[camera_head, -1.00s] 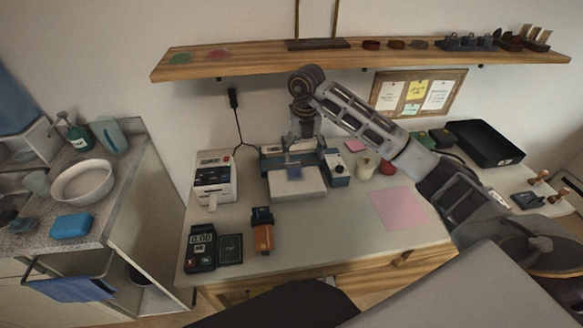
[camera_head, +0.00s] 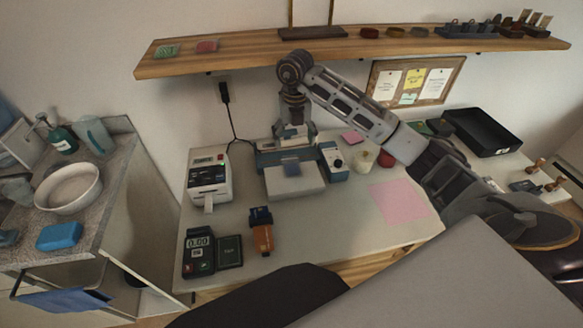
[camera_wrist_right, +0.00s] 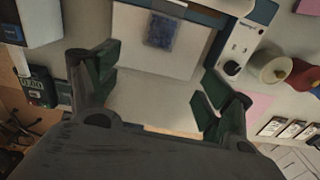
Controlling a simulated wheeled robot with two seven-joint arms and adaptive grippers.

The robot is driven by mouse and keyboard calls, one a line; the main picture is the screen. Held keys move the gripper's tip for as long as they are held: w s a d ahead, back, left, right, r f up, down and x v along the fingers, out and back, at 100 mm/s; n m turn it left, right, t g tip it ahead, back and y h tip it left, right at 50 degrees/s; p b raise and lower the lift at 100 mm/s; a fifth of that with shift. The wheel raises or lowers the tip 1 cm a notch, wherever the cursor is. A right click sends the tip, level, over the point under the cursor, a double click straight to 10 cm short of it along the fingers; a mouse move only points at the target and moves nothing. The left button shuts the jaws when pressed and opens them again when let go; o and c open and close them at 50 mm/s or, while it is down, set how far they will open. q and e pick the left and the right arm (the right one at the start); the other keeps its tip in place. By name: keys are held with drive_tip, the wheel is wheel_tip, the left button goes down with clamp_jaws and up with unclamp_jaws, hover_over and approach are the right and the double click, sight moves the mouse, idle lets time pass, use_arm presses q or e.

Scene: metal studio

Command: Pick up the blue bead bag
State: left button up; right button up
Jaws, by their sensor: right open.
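The blue bead bag (camera_head: 291,166) is small and lies on the pale plate of a blue-and-white machine (camera_head: 296,184) on the desk. In the right wrist view the bag (camera_wrist_right: 162,31) lies flat near the top, clear of the fingers. My right gripper (camera_head: 292,146) points down just behind and above the bag in the head view. In the right wrist view my right gripper (camera_wrist_right: 157,82) is open, with its dark green pads wide apart and nothing between them. My left gripper is not in view.
A label printer (camera_head: 209,178) stands left of the machine, with a card terminal (camera_head: 199,254) and an orange-and-black device (camera_head: 262,232) in front. A wooden shelf (camera_head: 230,60) hangs above.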

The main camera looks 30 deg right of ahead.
drive_tip(key=shift+f, duration=0.15)
hover_over(293, 170)
drive_tip(key=f, duration=0.8)
drive_tip(key=shift+s+f, duration=0.15)
drive_tip(key=shift+s, duration=0.2)
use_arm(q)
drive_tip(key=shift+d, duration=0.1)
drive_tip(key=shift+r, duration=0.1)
use_arm(e)
drive_tip(key=shift+f, duration=0.1)
drive_tip(key=shift+w+f+p, duration=0.15)
drive_tip(key=shift+f+p, duration=0.05)
drive_tip(key=shift+f, duration=0.8)
drive_tip(key=shift+w+f+p, duration=0.1)
drive_tip(key=shift+f+p, duration=0.05)
drive_tip(key=shift+f, duration=0.8)
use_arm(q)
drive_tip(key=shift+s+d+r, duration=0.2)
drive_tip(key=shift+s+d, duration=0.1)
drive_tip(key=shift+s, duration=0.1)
use_arm(e)
drive_tip(key=shift+f, duration=0.55)
drive_tip(key=shift+c, duration=0.2)
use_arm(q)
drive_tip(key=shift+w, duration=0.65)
use_arm(e)
drive_tip(key=c, duration=1)
